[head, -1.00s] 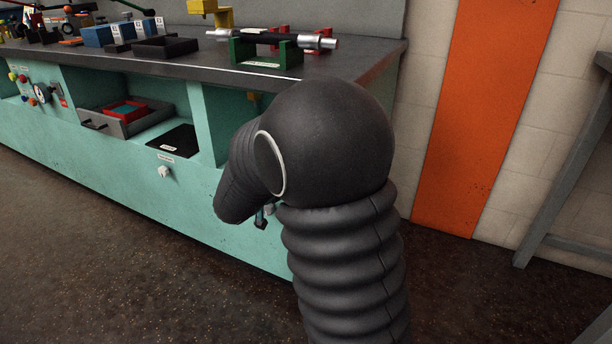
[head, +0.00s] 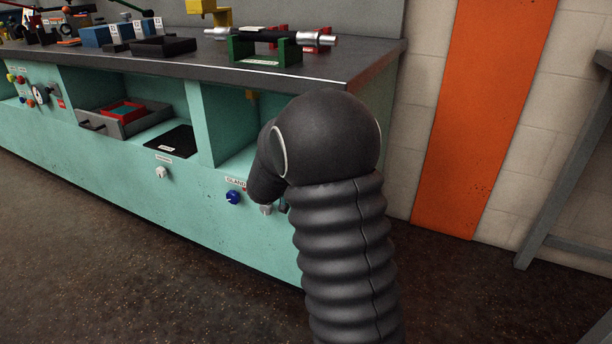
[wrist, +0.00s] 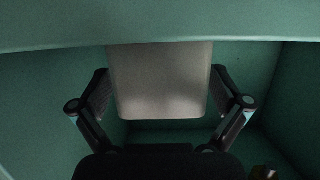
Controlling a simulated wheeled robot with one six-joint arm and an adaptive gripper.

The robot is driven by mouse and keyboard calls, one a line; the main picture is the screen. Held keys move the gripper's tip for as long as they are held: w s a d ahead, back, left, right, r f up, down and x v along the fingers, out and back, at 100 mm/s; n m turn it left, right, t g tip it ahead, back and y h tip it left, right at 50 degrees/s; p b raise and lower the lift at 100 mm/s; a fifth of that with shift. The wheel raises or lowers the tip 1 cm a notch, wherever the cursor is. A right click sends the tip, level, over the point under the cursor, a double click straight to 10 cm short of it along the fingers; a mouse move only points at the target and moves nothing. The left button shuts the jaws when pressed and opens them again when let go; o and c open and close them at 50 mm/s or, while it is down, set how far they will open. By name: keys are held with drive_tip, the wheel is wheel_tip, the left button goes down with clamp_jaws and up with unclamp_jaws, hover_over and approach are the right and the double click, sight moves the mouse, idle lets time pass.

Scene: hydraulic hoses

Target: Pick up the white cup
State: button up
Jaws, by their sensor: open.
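In the wrist view, the white cup (wrist: 160,98) appears as a pale, shaded shape with straight sides that narrow toward a rounded lower end. It is inside a teal compartment, and its upper end is cut off by the pale teal edge across the picture. My gripper (wrist: 160,76) is open, with one dark finger on the left side of the cup and one on the right. Thin gaps show between cup and fingers, and I cannot tell if either touches. In the head view, my own arm hides the gripper and the cup.
The teal bench has an open bay (head: 232,120) partly behind my arm, with a blue knob (head: 233,197) below it. The dark benchtop (head: 340,67) overhangs it and carries a green stand (head: 265,52). A grey table frame (head: 560,185) stands at right. Floor in front is clear.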

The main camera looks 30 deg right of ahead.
drive_tip(key=c, duration=1.2)
drive_tip(key=shift+a+r, duration=0.1)
